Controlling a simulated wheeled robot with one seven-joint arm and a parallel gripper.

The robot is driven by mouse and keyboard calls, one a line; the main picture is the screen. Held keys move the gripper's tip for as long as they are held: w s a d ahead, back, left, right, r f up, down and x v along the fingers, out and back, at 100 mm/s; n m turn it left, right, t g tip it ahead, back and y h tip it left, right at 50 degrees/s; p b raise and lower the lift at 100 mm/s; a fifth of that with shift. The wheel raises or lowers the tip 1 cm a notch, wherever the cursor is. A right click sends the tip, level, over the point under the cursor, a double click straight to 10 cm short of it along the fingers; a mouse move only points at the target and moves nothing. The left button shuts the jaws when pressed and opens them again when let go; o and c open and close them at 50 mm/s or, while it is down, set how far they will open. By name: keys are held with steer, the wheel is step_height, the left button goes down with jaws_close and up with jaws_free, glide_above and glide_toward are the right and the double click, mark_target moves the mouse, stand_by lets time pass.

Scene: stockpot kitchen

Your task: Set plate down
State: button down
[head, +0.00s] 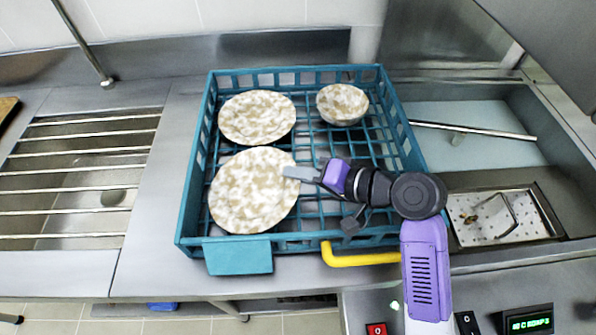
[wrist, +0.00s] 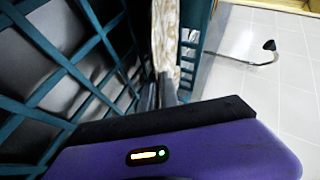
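A large round white plate with tan mottling (head: 250,192) is over the front left of the teal dish rack (head: 209,150). My gripper (head: 292,174) reaches in from the right, with its fingers at the plate's right rim. In the wrist view the plate (wrist: 165,45) shows edge-on, and my gripper (wrist: 160,92) is shut on its rim. The plate lies roughly flat. I cannot tell whether its underside touches the rack floor.
A second mottled plate (head: 257,117) lies in the rack's back left, and a mottled bowl (head: 342,103) at the back right. The rack's front right floor is bare, partly under my arm. A barred drain (head: 80,180) is left, a sink basin (head: 480,130) right.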

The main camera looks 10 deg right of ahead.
steer(key=c, duration=1.6)
jaws_free()
steer(key=shift+f, duration=0.1)
steer(key=shift+s+d+r, duration=0.1)
steer(key=shift+d+r, duration=0.1)
steer(key=shift+r, duration=0.05)
steer(key=v, duration=1.1)
steer(key=shift+s+d, duration=0.15)
steer(key=shift+d, duration=0.05)
steer(key=shift+r, duration=0.1)
